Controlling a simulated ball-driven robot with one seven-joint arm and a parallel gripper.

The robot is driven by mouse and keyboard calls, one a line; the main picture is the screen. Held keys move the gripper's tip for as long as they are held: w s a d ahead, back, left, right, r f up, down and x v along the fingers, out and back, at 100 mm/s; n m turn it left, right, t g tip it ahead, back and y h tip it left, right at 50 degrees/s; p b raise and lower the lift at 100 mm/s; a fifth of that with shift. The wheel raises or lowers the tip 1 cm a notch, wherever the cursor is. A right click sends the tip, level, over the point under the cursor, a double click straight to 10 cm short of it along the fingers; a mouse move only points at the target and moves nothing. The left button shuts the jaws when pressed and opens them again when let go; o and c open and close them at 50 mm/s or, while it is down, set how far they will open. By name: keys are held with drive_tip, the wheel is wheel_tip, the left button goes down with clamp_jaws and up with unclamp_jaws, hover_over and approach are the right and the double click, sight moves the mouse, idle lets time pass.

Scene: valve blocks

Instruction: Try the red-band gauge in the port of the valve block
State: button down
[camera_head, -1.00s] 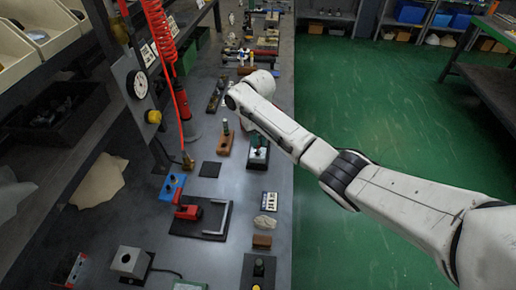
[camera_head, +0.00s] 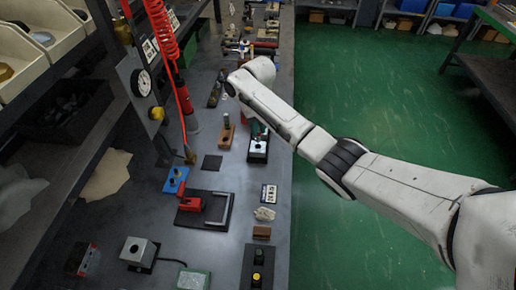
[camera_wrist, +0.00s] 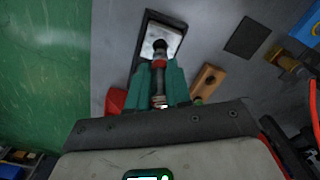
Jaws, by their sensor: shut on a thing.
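The valve block (camera_head: 257,148) has a silver top on a black base and stands near the bench's right edge. In the wrist view the valve block (camera_wrist: 150,46) lies just beyond my fingertips. My gripper (camera_wrist: 160,80) has teal fingers shut on the red-band gauge (camera_wrist: 159,64), a slim shaft with a red band and a dark rounded end. That dark end overlaps the silver top in the wrist view. I cannot tell whether it touches the block or has entered the port, which it hides. My gripper is mostly hidden behind my arm in the head view.
A brown wooden block (camera_head: 227,138) with an upright peg stands left of the valve block. A dark square pad (camera_head: 212,162), a red clamp-like fixture (camera_head: 191,204) and a blue block (camera_head: 176,180) lie nearby. A red coiled hose (camera_head: 161,35) hangs at the left.

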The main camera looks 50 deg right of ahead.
drive_tip(key=shift+r+p, duration=0.85)
drive_tip(key=shift+r, duration=0.35)
